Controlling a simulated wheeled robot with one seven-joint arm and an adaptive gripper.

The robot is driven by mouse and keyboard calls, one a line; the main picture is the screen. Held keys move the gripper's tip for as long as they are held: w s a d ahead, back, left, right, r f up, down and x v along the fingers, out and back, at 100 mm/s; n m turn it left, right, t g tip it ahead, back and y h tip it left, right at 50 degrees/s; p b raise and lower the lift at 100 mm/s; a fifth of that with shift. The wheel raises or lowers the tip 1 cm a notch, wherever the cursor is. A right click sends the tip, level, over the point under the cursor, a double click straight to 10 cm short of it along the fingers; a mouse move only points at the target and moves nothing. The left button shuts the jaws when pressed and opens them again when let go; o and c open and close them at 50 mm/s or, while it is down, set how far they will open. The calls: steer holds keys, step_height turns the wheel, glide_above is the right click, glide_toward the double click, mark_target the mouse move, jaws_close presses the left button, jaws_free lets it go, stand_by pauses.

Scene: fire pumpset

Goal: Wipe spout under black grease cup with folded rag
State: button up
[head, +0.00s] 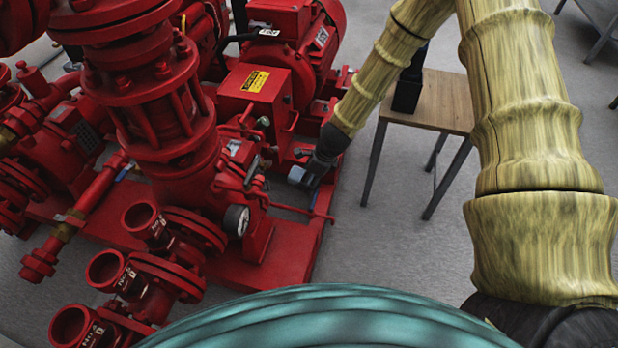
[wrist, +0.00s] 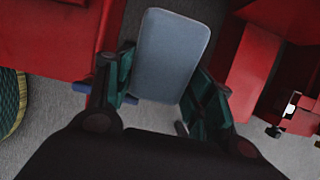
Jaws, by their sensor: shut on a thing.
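The folded rag (wrist: 172,52) is a grey-blue pad with rounded corners. In the wrist view it sits between the green-lined fingers of my gripper (wrist: 162,82), which is shut on it. In the head view the rag (head: 296,174) shows as a small pale patch at the end of my gripper (head: 304,178), low beside the red pump base. I cannot pick out the spout or the black grease cup for certain. A small black knob (wrist: 274,131) shows on red metal at the right of the wrist view.
The red pumpset (head: 160,110), with its motor (head: 310,40), pressure gauge (head: 236,220) and open pipe ends, fills the left. A wooden table (head: 440,100) with a black object (head: 408,92) stands behind my arm. Grey floor (head: 400,260) is clear to the right.

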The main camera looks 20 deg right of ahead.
steer(key=shift+r+p, duration=0.15)
steer(key=shift+p, duration=0.35)
steer(key=w+a+p, duration=0.2)
steer(key=w+a, duration=0.2)
steer(key=a, duration=0.2)
steer(key=shift+p, duration=0.3)
steer(key=shift+w+a, duration=0.45)
steer(key=shift+a, duration=0.15)
stand_by(0.8)
steer(key=shift+f, duration=0.7)
steer(key=shift+d, duration=0.1)
steer(key=shift+s+d+p, duration=0.3)
steer(key=shift+s+d, duration=0.35)
steer(key=shift+d, duration=0.3)
steer(key=shift+s+d+p, duration=0.3)
steer(key=shift+s+d, duration=0.4)
steer(key=shift+d, duration=0.25)
steer(key=shift+s+d+p, duration=0.3)
steer(key=shift+s+d, duration=0.35)
steer(key=shift+d, duration=0.3)
